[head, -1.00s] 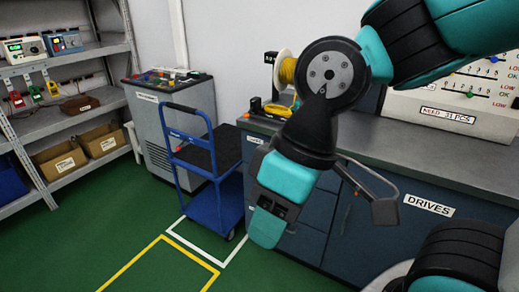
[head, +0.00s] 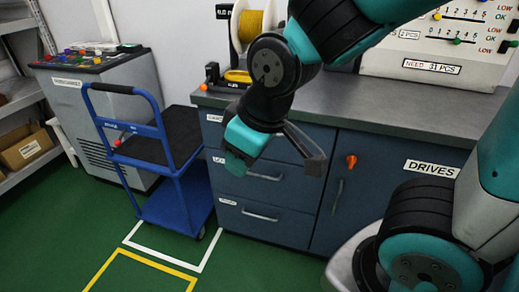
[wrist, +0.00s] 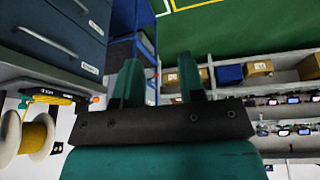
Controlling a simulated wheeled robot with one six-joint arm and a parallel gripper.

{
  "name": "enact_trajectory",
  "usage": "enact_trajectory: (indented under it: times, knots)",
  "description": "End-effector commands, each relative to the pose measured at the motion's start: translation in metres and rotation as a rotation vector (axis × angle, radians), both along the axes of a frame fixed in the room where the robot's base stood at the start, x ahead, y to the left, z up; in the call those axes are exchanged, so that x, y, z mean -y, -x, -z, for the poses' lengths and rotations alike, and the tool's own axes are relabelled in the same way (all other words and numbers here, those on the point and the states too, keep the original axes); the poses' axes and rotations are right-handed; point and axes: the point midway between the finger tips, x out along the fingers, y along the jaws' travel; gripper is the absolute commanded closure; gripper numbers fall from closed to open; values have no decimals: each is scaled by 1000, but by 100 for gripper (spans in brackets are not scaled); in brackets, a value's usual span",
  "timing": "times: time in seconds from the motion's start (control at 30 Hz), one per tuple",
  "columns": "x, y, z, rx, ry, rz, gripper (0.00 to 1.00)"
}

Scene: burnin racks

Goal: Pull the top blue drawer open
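The top blue drawer (head: 211,134) is closed, at the top left of the dark blue cabinet under the grey counter. In the head view its handle is hidden behind my arm. In the wrist view, which is turned over, the top drawer (wrist: 62,62) is at upper left, with a bar handle (wrist: 42,42) and a white label. The handle lies left of the fingers there, not touching.
Two lower drawers (head: 285,198) and an orange-knobbed door (head: 380,185) are closed. A blue cart (head: 175,200) stands just left of the cabinet. A yellow spool (head: 250,26) stands on the counter (head: 300,103). The green floor (head: 240,275) in front is clear.

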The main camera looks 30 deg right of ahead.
Motion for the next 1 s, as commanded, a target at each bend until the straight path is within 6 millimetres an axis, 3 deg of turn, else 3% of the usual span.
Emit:
enact_trajectory:
  times: [0.03,0.1,0.3,0.4,0.7,1.0]
  knots:
    - [12,-15,49,59,59,14,64]
    - [32,-35,76,151,153,30,64]
    - [88,-83,135,406,480,19,64]
    - [109,-99,150,519,659,-15,64]
    - [130,-122,154,721,1038,-129,64]
    - [138,-136,143,741,1098,-147,64]
